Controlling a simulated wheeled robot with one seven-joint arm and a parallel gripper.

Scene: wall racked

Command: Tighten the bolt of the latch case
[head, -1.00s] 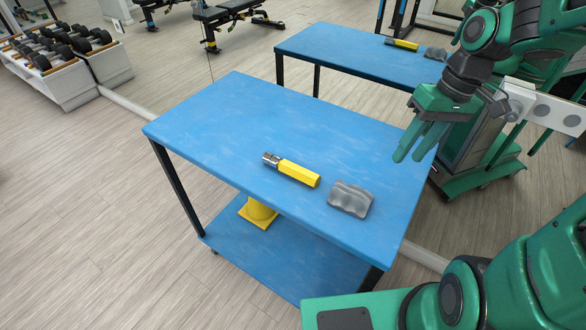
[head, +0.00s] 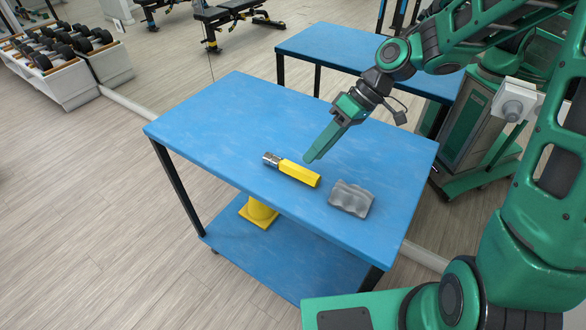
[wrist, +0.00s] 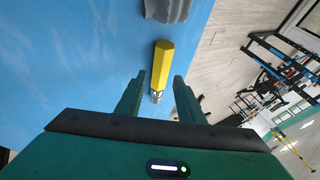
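A yellow-handled tool (head: 299,173) with a silver socket-like end lies on the blue table (head: 230,115). In the wrist view the tool (wrist: 162,63) shows between and beyond my fingers, its silver end nearer me. My gripper (head: 311,157) is above the table beside the tool, fingers pointing down-left. In the wrist view my gripper (wrist: 159,77) is open, with nothing visibly held. A white fixture (head: 515,100) with a grey front and round part is at the right, partly hidden by my arm. I cannot make out a latch case or bolt for certain.
A grey moulded block (head: 351,198) lies right of the tool; it also shows at the wrist view's top (wrist: 167,10). A yellow object (head: 258,212) stands on the lower shelf. A mirror behind reflects the table and my body. The table's left part is clear.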

